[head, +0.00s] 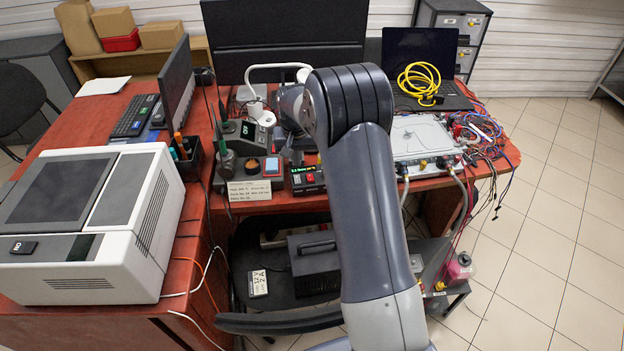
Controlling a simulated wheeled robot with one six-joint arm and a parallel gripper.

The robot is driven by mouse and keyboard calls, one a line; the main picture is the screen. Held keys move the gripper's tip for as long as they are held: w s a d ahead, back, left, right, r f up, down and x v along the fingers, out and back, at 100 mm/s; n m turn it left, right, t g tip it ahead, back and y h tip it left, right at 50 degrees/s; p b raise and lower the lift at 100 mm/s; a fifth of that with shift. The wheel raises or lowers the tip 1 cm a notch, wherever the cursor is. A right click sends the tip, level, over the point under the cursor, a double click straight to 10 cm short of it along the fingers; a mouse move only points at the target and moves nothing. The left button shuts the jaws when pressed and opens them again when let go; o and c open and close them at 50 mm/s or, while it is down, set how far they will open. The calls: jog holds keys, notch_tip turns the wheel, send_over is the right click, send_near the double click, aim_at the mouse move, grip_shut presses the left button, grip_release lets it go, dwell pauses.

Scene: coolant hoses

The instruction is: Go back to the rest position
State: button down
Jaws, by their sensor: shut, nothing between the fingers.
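My arm rises from the bottom of the head view and bends over the middle of the red desk (290,203). A grey part of my arm shows behind the bend, near the desk's back. My gripper's fingers are hidden behind my arm, so I cannot see them. A flat silver unit (420,135) lies on the desk to the right of my arm.
A white and grey machine (90,225) stands at the left. Soldering tools (228,160) and a small red-fronted box (308,180) sit left of my arm. A laptop (425,70) with yellow cable (420,80) and tangled wires (480,135) are at the right. Tiled floor (560,200) is clear there.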

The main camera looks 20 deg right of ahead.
aim_at(298, 181)
jog(key=shift+f, duration=0.15)
notch_tip(298, 181, down, 7)
jog(key=b, duration=0.4)
jog(key=shift+b, duration=0.35)
jog(key=shift+r, duration=0.25)
